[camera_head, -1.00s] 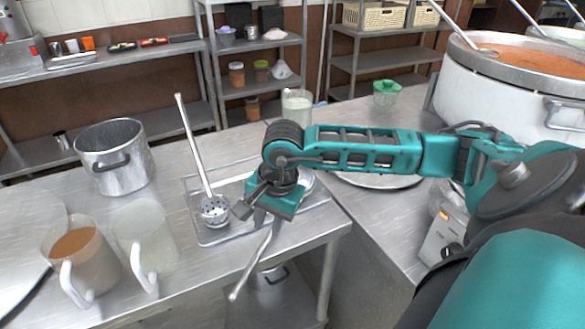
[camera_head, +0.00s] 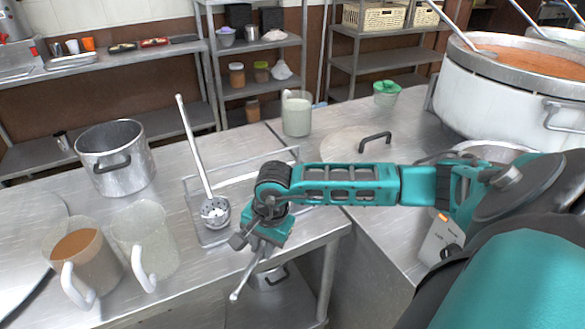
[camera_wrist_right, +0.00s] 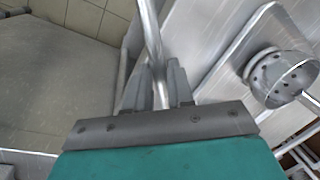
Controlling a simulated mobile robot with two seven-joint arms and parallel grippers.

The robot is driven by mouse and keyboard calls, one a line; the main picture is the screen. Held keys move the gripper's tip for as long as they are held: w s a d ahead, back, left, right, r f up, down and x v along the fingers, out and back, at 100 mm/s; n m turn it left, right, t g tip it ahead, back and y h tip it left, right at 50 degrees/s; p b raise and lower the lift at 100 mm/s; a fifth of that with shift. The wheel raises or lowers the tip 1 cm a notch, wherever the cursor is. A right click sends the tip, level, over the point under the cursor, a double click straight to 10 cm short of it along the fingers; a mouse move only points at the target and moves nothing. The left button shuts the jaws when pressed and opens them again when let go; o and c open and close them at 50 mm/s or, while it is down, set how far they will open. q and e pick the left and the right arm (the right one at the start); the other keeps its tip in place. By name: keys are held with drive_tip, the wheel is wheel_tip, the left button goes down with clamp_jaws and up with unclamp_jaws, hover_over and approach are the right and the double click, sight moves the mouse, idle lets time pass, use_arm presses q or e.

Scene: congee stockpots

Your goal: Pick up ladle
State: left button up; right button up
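A ladle with a long metal handle (camera_head: 246,276) lies at the front of the metal tray (camera_head: 213,237), its handle tip sticking out past the table edge. Its bowl is hidden behind my right arm. My right gripper (camera_head: 252,238) is at this handle. In the right wrist view the handle (camera_wrist_right: 149,32) runs between the two fingers (camera_wrist_right: 160,84), close to both; whether they press on it I cannot tell. A second, perforated ladle (camera_head: 214,212) rests on the tray, its handle leaning up to the back left; its bowl also shows in the wrist view (camera_wrist_right: 282,75). My left gripper is not in view.
A metal pot (camera_head: 117,172) and two jugs (camera_head: 88,258) (camera_head: 150,242) stand left of the tray. Another jug (camera_head: 297,114) stands behind it. A round lid (camera_head: 345,142) and a big stockpot (camera_head: 500,100) are on the right.

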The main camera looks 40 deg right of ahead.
clamp_jaws()
idle(1.2)
